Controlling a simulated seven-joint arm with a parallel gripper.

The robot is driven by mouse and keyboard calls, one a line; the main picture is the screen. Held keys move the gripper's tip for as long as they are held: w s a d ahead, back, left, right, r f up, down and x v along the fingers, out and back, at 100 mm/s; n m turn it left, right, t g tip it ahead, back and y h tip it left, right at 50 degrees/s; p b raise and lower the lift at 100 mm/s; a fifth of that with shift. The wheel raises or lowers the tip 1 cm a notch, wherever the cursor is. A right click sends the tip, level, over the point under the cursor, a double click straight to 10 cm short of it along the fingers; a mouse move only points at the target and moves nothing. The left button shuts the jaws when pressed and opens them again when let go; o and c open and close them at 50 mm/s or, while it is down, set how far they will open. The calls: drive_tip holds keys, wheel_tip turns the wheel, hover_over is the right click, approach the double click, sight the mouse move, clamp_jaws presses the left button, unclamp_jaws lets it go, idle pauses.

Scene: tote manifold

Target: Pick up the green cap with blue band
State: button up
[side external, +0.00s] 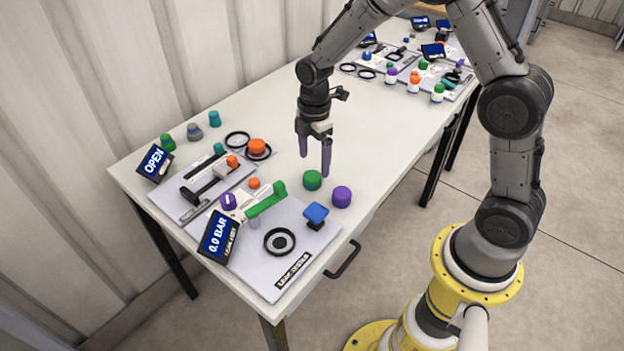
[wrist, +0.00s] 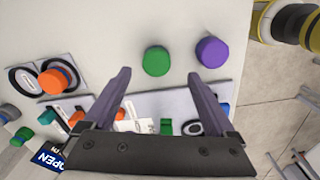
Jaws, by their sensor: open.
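A green cap (side external: 312,180) sits on the white table beside a purple cap (side external: 342,196). In the wrist view the green cap (wrist: 156,60) lies just beyond my fingertips, with the purple cap (wrist: 211,52) to its right. I cannot make out a blue band on this green cap.
A leak tester plate (side external: 318,238) with a blue knob (side external: 316,213), green lever (side external: 266,200) and "0.0 BAR" display (side external: 219,236) stands at the near end. An "OPEN" display (side external: 155,162) is at left. Orange cap (side external: 257,146) sits behind. The table's middle is clear.

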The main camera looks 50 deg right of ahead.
sight(314, 174)
drive_tip(key=f, duration=0.5)
drive_tip(key=shift+w+d, duration=0.25)
clamp_jaws()
